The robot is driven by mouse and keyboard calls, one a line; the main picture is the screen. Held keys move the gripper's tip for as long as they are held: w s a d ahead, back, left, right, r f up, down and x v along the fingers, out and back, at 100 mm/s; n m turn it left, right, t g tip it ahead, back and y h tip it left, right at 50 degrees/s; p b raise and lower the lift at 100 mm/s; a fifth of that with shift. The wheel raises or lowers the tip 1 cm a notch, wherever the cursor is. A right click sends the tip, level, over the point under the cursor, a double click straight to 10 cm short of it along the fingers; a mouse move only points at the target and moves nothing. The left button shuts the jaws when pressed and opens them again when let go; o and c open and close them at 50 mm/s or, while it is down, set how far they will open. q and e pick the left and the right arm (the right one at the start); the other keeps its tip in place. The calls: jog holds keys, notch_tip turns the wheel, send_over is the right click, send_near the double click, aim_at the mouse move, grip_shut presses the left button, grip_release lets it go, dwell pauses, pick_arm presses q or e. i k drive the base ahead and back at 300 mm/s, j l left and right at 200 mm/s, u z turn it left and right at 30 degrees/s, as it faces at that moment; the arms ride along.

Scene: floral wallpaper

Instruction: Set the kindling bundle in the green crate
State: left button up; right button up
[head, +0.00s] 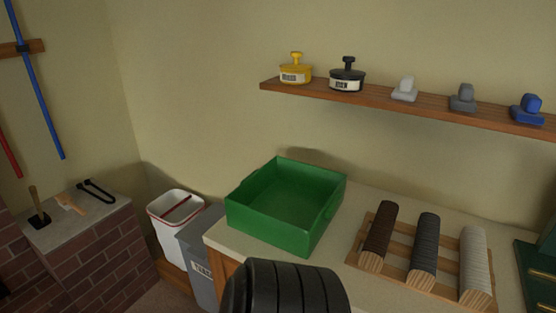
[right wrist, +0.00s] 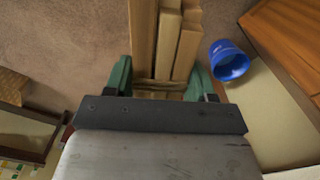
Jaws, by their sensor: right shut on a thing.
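The green crate (head: 285,205) stands on the pale counter in the head view. It is open at the top and its visible inside is empty. In the right wrist view my right gripper (right wrist: 160,84) has green fingers shut on the kindling bundle (right wrist: 167,42). The bundle is several pale wooden sticks with a band across them near the fingers. The sticks run up out of the top of the picture. Neither the bundle nor the right gripper shows in the head view. My left gripper is in neither view.
A rack (head: 362,256) with three logs stands right of the crate on the counter (head: 350,204). A shelf (head: 380,93) with several small items hangs above. A white bin (head: 165,222) and a grey bin (head: 203,255) stand left. A blue bucket (right wrist: 228,62) shows in the wrist view.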

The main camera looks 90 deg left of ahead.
aim_at(290, 210)
jog(key=k+j+u, duration=0.25)
jog(key=u, duration=0.15)
jog(key=k+j+u, duration=0.75)
jog(key=i, duration=0.1)
